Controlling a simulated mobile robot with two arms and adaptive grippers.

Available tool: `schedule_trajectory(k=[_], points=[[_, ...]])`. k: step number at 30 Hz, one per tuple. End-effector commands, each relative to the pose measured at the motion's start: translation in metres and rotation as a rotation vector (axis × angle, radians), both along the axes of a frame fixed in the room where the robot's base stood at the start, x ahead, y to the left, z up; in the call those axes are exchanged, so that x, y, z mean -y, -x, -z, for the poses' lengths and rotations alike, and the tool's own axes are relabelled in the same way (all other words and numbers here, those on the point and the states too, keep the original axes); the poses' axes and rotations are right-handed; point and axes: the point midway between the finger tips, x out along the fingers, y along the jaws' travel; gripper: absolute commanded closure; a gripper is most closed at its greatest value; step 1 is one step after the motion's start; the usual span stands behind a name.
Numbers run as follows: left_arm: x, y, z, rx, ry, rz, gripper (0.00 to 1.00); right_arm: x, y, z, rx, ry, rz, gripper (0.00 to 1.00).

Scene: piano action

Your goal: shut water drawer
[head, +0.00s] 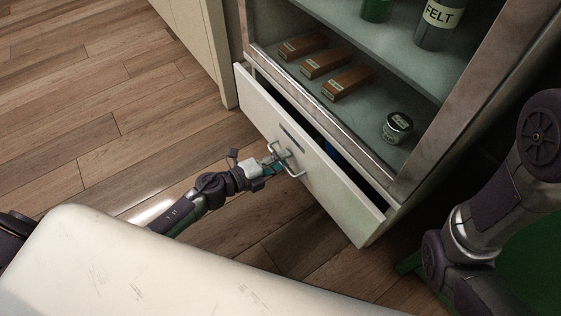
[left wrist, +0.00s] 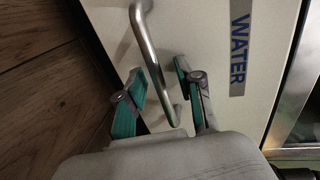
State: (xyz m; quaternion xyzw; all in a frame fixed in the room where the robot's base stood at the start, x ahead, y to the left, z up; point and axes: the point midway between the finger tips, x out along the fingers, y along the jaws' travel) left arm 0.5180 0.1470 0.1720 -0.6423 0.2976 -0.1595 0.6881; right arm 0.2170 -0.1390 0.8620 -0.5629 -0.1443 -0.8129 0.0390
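The water drawer (head: 307,155) is a pale front at the bottom of the cabinet in the head view, standing partly open with a dark gap behind its top edge. Its metal bar handle (head: 289,160) sticks out from the front. My left gripper (head: 272,162) is at the handle. In the left wrist view my left gripper (left wrist: 160,85) is open, its two teal-padded fingers on either side of the handle (left wrist: 152,60), apart from each other. The blue WATER label (left wrist: 239,50) is on the drawer front. My right gripper is not visible.
The cabinet shelf (head: 360,120) above the drawer holds several brown boxes (head: 325,63) and a small jar (head: 397,127). A FELT bottle (head: 437,22) stands on the shelf above. Wooden floor (head: 90,110) is clear to the left. A pale surface (head: 150,270) fills the lower left.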

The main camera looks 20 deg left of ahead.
Motion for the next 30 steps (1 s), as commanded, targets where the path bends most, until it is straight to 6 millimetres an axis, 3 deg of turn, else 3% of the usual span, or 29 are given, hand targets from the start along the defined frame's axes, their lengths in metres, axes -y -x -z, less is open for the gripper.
schedule_trajectory(k=[7, 14, 25, 30], points=[[0.001, 0.0, 0.0, -0.001, 0.0, 0.0, 0.64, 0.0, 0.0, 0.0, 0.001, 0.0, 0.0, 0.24], [0.001, 0.0, 0.0, -0.001, -0.001, 0.0, 1.0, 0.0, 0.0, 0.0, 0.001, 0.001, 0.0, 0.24], [0.001, -0.001, 0.0, 0.0, 0.0, 0.0, 1.0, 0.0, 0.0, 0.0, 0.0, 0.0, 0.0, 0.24], [0.015, -0.021, -0.002, 0.001, 0.002, -0.002, 1.0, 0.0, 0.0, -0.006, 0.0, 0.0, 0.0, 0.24]])
